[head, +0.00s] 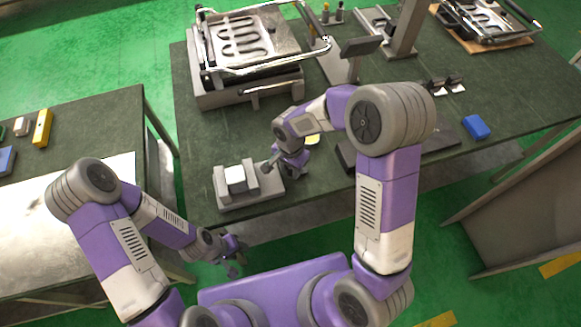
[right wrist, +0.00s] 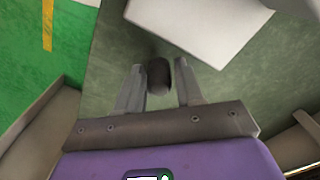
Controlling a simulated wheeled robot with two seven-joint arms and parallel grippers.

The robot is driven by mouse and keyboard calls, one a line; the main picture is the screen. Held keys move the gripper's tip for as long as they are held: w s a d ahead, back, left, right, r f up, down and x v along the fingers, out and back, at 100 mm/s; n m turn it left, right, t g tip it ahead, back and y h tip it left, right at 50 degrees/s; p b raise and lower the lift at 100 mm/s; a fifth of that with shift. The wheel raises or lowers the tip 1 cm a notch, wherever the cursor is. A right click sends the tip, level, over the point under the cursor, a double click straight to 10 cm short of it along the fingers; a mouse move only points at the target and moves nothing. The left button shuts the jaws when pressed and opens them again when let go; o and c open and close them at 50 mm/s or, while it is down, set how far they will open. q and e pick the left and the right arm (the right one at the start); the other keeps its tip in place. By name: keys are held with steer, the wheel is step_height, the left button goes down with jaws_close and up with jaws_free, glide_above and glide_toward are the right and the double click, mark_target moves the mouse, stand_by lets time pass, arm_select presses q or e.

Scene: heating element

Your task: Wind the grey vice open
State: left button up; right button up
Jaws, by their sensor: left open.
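The grey vice (head: 250,200) stands at the near edge of the dark green table, with a pale block (head: 235,179) between its jaws. My right gripper (head: 272,166) is at the vice's right end, and the arm partly hides that end. My left gripper (head: 234,262) is open and empty, low in front of the table, apart from the vice.
A heating element in a metal frame (head: 250,40) stands on the table behind the vice. A blue block (head: 477,127) and a dark plate (head: 440,137) lie to the right. A side table (head: 100,115) with small coloured parts is at the left. Green floor separates the tables.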

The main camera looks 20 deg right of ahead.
jaws_close()
